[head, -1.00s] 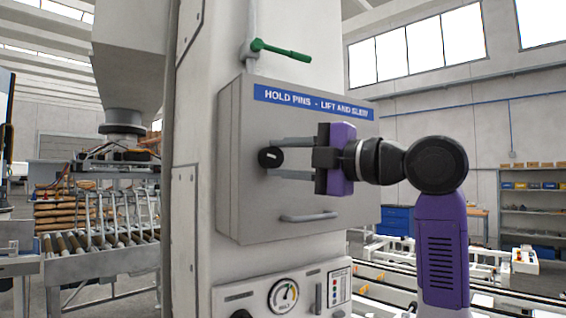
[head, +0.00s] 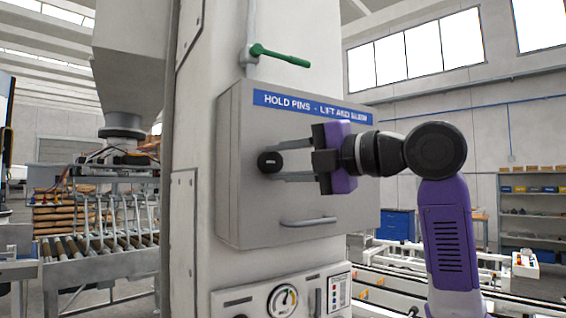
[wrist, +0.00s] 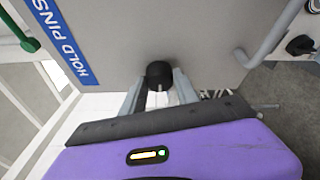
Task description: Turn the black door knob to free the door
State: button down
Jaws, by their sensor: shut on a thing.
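The black door knob (head: 269,162) is on the left part of the grey door (head: 250,205), under the blue "HOLD PINS" label. The door looks closed. My gripper (head: 276,163) reaches in from the right, with its two long grey fingers at the knob and its body tilted. In the wrist view the knob (wrist: 159,72) sits between the fingertips (wrist: 158,80), which are shut on its sides. The knob's small white mark is too small to read its angle.
A grey bar handle (head: 308,221) is low on the door. A green lever (head: 280,54) sticks out above the box. A gauge panel (head: 283,300) is below. A roller conveyor (head: 100,245) stands at the left.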

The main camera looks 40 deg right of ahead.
jog(key=c, duration=0.9)
grip_release()
jog(key=shift+a, duration=0.2)
jog(key=shift+d, duration=0.1)
jog(key=shift+s+d, duration=0.2)
jog(key=shift+s, duration=0.3)
jog(key=b+v, duration=0.2)
jog(key=v, duration=0.4)
jog(key=shift+s, duration=0.35)
